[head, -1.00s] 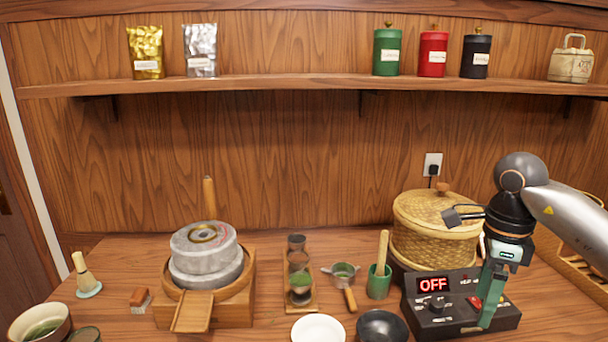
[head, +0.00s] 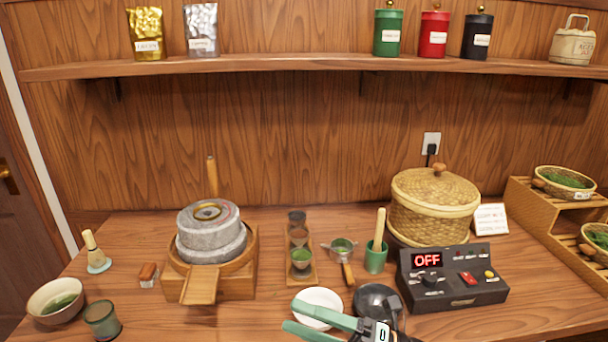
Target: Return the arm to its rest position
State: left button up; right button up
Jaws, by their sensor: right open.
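My right gripper (head: 292,316) shows at the bottom edge of the head view, low and right of the middle. Its two green fingers point left and stand apart, with nothing between them. The upper finger crosses in front of the white plate (head: 319,297), and the gripper body is just below the dark bowl (head: 376,293). Whether it touches either cannot be told. The rest of the right arm is out of the picture. My left gripper is not in view.
The black control box (head: 470,290) reads OFF, beside the lidded woven steamer (head: 432,205). A stone mill (head: 208,222) stands left, near a tea bowl (head: 33,300) and a whisk (head: 92,246). A green cup (head: 375,258) holds a wooden pestle. Bare wood lies in front of the mill.

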jog(key=w+d+f+m+t+h+p, duration=0.1)
jog(key=d+f+m+t+h, duration=0.45)
jog(key=m, duration=0.55)
jog(key=d+f+m+t+h, duration=0.4)
jog(key=f+m+t+h, duration=0.25)
jog(key=m, duration=0.45)
pick_arm(q)
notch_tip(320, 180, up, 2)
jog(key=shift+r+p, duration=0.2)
jog(key=shift+p, duration=0.35)
pick_arm(e)
jog(key=s+d+f+m+g+h, duration=0.3)
jog(key=s+f+m+g, duration=0.1)
jog(key=s+f, duration=0.4)
jog(key=s+d+f+m+g+h, duration=0.3)
jog(key=s+f+m, duration=0.4)
jog(key=f, duration=0.3)
jog(key=shift+s+d+f+g, duration=0.15)
jog(key=shift+s+d+g, duration=0.25)
jog(key=shift+s+d, duration=0.25)
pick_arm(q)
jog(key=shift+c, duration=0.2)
